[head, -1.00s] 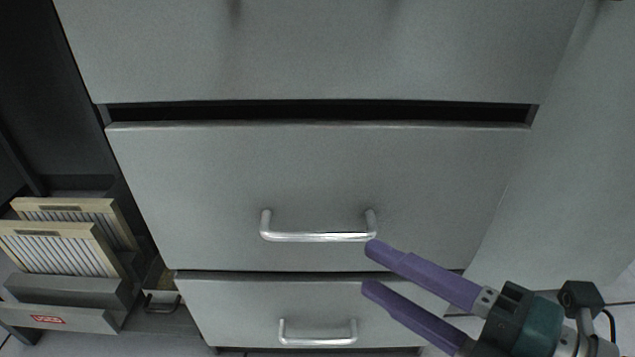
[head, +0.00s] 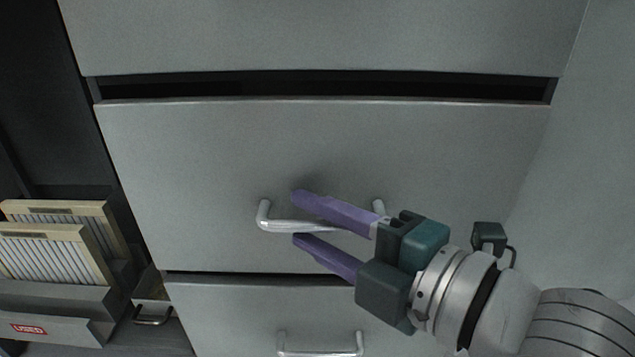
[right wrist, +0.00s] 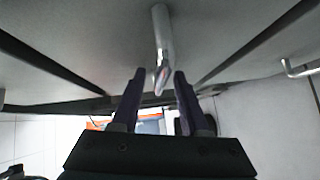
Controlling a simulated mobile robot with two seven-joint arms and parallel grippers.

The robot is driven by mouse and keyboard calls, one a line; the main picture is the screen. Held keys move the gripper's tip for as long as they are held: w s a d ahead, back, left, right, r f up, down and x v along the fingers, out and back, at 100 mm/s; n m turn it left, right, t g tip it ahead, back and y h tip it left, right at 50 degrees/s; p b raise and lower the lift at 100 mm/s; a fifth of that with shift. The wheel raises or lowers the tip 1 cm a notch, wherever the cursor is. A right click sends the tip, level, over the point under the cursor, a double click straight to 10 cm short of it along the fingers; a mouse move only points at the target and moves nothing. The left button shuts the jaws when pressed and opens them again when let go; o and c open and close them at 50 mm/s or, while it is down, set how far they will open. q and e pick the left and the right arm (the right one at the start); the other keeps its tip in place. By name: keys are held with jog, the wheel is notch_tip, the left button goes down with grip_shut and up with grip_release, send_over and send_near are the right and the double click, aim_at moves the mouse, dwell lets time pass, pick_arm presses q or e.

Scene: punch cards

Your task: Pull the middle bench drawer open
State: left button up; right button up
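The middle drawer (head: 190,170) is a wide grey front with a dark gap along its top edge. Its silver bar handle (head: 275,226) is partly hidden by my right gripper (head: 298,218). The purple fingers are open, one above and one below the bar, near the handle's middle. In the right wrist view the handle (right wrist: 161,40) runs between the two fingertips (right wrist: 160,78), with small gaps showing on both sides. How far the drawer stands out is hard to tell. My left gripper is not in view.
A lower drawer (head: 230,310) with its own handle (head: 320,352) is below, and another drawer front (head: 320,35) is above. Card trays (head: 50,255) and a box labelled USED (head: 30,328) stand at the left. A plain grey panel (head: 580,200) is at the right.

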grip_shut()
dwell(1.2)
